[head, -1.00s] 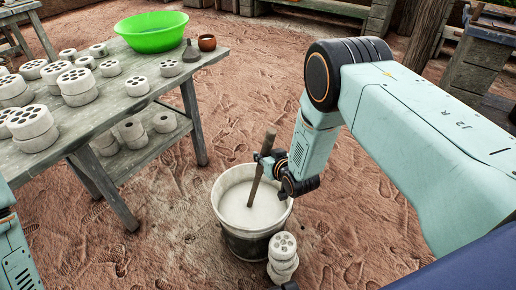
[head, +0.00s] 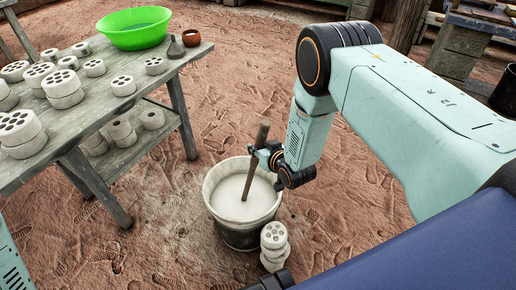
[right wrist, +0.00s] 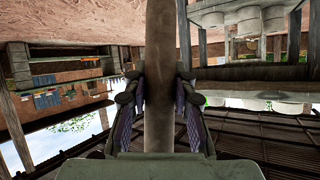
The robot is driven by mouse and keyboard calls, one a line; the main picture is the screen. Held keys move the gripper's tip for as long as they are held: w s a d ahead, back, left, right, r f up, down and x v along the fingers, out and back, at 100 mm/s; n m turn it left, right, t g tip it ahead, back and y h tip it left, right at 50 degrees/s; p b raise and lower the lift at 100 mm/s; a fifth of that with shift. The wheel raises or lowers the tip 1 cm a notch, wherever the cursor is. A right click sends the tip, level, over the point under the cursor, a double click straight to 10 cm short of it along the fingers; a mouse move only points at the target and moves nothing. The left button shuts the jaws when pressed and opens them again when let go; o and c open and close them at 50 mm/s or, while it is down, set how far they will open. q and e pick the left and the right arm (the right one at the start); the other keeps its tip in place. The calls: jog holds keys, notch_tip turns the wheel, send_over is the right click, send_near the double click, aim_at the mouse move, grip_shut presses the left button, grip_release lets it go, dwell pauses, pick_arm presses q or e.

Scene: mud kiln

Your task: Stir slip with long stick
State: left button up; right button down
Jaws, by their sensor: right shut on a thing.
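A bucket (head: 213,203) of pale slip (head: 236,208) stands on the ground at the centre of the head view. A long brown stick (head: 254,165) stands in it, leaning a little, its lower end hidden in the slip. My right gripper (head: 258,158) is shut on the stick's upper part, above the bucket's rim. In the right wrist view the stick (right wrist: 160,75) runs between the two fingers of the right gripper (right wrist: 158,95). Only a bit of my left arm shows at the left edge of the head view; its gripper is not clearly seen.
A wooden table (head: 95,120) at the left holds several pale perforated discs, a green basin (head: 134,30), a small brown pot (head: 191,38) and a grey vessel (head: 176,48). A stack of pale discs (head: 273,246) stands close to the bucket's right. Bare earth surrounds the bucket.

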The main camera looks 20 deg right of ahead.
jog(key=shift+r+p, duration=5.9)
jog(key=shift+r, duration=1.55)
notch_tip(320, 180, up, 5)
jog(key=p, duration=0.4)
